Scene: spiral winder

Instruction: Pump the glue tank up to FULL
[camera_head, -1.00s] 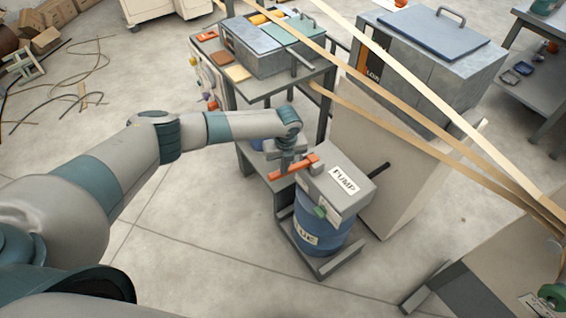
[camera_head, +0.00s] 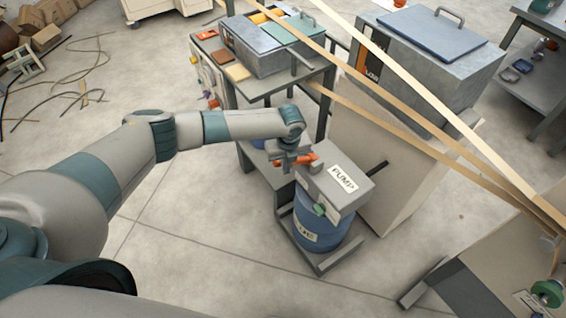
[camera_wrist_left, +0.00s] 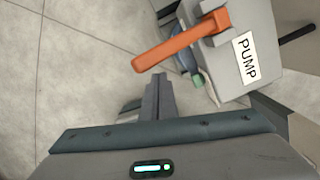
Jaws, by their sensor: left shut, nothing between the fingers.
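The glue tank is a blue drum (camera_head: 322,238) on a low grey stand, with a grey box labelled PUMP (camera_head: 340,180) on top. An orange pump handle (camera_head: 309,159) sticks out of the box towards the left. It shows whole in the left wrist view (camera_wrist_left: 178,44). My left gripper (camera_head: 287,165) is at the handle in the head view and hides its middle. In the wrist view my left gripper (camera_wrist_left: 158,80) is shut and empty, its tips just apart in the picture from the handle's free end. Contact is unclear. No fill level is readable. My right gripper is not in view.
A grey bench (camera_head: 262,84) with a metal box stands behind the pump. A large cabinet (camera_head: 380,170) stands close on the right. Tan strips (camera_head: 430,95) cross above it diagonally. The floor left of the drum (camera_head: 190,215) is clear.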

